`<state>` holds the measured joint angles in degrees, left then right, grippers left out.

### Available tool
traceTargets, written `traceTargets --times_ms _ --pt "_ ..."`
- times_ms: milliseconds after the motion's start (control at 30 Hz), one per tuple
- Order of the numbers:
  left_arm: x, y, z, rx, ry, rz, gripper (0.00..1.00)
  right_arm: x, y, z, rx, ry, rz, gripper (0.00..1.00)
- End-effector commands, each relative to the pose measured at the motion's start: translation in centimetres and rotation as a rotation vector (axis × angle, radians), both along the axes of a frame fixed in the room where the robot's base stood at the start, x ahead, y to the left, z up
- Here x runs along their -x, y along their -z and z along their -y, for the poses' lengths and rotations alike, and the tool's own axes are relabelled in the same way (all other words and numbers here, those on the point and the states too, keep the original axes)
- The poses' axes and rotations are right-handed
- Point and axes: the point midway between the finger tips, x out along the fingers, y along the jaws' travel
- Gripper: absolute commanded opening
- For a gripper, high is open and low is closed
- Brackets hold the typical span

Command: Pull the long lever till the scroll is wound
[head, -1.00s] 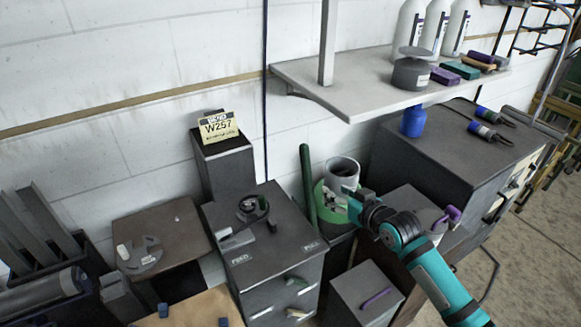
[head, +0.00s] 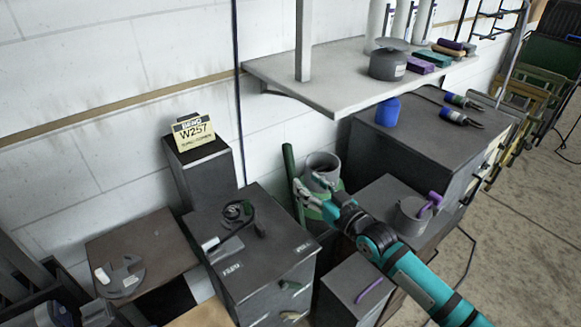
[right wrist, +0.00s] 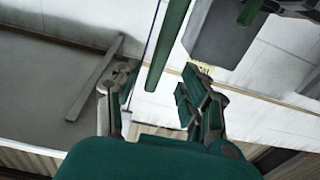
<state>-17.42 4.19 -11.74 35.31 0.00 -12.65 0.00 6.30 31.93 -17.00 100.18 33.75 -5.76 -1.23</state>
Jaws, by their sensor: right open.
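The long lever (head: 290,170) is a dark green rod. It stands nearly upright behind the dark box labelled FEED and PULL (head: 262,262). My right gripper (head: 307,184) is open just right of the lever in the head view, its left fingertip close to the rod. In the right wrist view the rod (right wrist: 167,45) runs down between the spread fingers (right wrist: 158,82); I cannot tell whether it touches either. A grey cylinder with a green ring (head: 322,165) stands behind the gripper. I cannot clearly make out the scroll. My left gripper is not in view.
A wall shelf (head: 330,90) with bottles and small blocks hangs above. A dark cabinet (head: 430,135) stands at the right, and a low grey box (head: 350,288) stands below my right arm. A dark pillar (head: 200,170) carries a W257 sign (head: 193,132). Bare floor lies at the far right.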

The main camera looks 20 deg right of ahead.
Motion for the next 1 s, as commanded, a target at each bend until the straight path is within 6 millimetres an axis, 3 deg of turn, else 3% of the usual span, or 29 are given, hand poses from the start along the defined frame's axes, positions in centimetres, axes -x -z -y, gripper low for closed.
traceTargets --times_ms 100,333,500,800,1000 --pt "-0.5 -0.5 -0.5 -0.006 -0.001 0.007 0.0 -2.6 -0.3 -0.9 0.0 0.0 0.002 0.44" --pt "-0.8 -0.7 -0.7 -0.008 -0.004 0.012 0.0 -6.1 -0.1 -2.2 -0.001 0.001 0.0 0.44" --pt "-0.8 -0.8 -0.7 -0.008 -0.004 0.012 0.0 -7.3 0.0 -2.6 0.0 0.001 0.0 0.44" --pt "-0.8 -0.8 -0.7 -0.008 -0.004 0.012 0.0 -7.5 0.1 -2.7 0.0 0.0 0.0 0.44" --pt "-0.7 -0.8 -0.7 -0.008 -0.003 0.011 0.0 -7.5 0.1 -2.7 0.0 0.0 -0.001 0.19"
